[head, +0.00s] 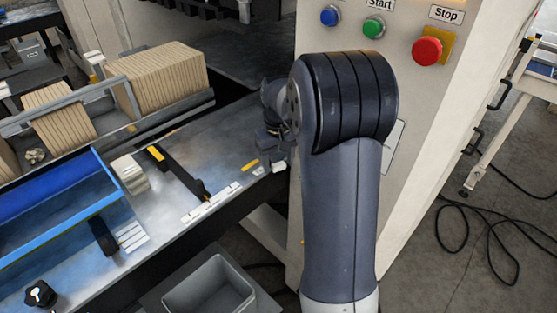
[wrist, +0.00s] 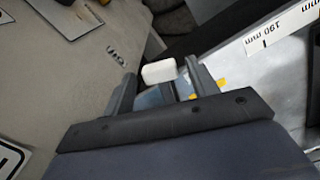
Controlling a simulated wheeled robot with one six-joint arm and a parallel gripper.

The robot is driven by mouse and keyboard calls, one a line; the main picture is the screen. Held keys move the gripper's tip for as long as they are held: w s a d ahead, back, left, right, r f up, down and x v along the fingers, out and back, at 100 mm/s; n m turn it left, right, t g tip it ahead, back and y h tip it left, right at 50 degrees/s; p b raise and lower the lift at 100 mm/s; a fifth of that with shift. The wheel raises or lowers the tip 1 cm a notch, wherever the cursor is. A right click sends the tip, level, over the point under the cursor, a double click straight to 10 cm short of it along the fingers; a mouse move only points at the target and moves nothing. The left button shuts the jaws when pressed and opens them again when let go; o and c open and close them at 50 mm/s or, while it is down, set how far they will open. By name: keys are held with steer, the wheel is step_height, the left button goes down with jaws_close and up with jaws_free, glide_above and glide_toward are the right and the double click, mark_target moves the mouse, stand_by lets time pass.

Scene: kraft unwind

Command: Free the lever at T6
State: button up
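My gripper (wrist: 160,78) is at the table's right end, beside the cream machine cabinet. In the wrist view its two fingers stand apart, with a small white block (wrist: 159,72) between or just beyond their tips. Narrow gaps show on both sides of the block, so it does not look clamped. In the head view the gripper (head: 275,160) is small and partly hidden by my arm. A black bar with a yellow end (head: 178,172) lies on the metal table to its left. I cannot make out a T6 mark or tell which part is the lever.
The cabinet (head: 420,120) carries blue, green and red buttons (head: 427,51). A blue tray (head: 60,215), cardboard stacks (head: 165,75) and a black knob (head: 40,293) are on the left. A grey bin (head: 210,290) stands below the table edge. Cables (head: 490,235) lie on the floor.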

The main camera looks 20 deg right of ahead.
step_height(320, 180, up, 11)
steer(key=shift+f+b, duration=0.1)
steer(key=shift+b, duration=0.6)
steer(key=shift+f, duration=0.1)
step_height(320, 180, down, 10)
steer(key=shift+f+p, duration=0.25)
steer(key=shift+p, duration=0.45)
steer(key=shift+a+f, duration=0.1)
